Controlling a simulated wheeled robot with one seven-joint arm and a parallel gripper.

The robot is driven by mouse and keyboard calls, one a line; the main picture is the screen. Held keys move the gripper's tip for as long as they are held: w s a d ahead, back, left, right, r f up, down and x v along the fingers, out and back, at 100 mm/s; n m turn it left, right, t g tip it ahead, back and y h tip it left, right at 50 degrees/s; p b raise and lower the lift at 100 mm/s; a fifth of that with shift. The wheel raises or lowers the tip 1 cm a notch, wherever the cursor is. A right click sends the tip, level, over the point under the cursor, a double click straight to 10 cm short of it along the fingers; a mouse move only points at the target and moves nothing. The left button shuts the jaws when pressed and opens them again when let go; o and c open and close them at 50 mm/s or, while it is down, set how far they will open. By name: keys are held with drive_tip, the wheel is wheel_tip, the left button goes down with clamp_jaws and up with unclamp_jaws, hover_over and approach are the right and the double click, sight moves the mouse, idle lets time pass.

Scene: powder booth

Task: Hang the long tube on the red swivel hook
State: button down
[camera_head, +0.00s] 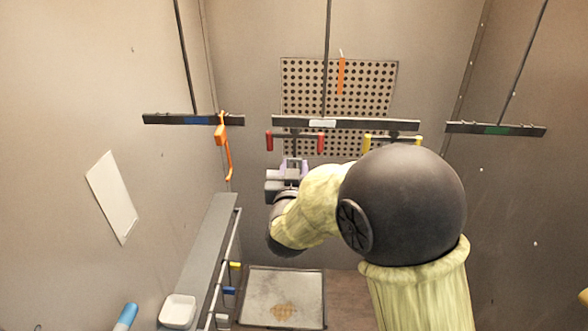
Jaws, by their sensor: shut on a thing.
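The red swivel hook (320,143) hangs under the left half of the middle dark bar. It has two red upright ends, the other at its left, joined by a dark crosspiece. My gripper (291,172) is just below this hook in the picture, shut on a small lilac piece. I cannot tell whether that piece is part of the long tube, as my gripper and arm hide much of it. I cannot tell whether it touches the hook.
A yellow hook (367,143) hangs right of the red one, close to my arm. An orange hook (228,150) hangs from the left bar (165,119). A perforated panel (375,80) is behind.

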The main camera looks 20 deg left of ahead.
drive_tip(key=shift+f+b, duration=0.5)
drive_tip(key=shift+b, duration=0.05)
idle(0.4)
drive_tip(key=c, duration=0.9)
unclamp_jaws()
drive_tip(key=b+v, duration=0.6)
drive_tip(key=v, duration=1.1)
drive_tip(key=shift+s, duration=0.25)
drive_tip(key=shift+w+f, duration=0.1)
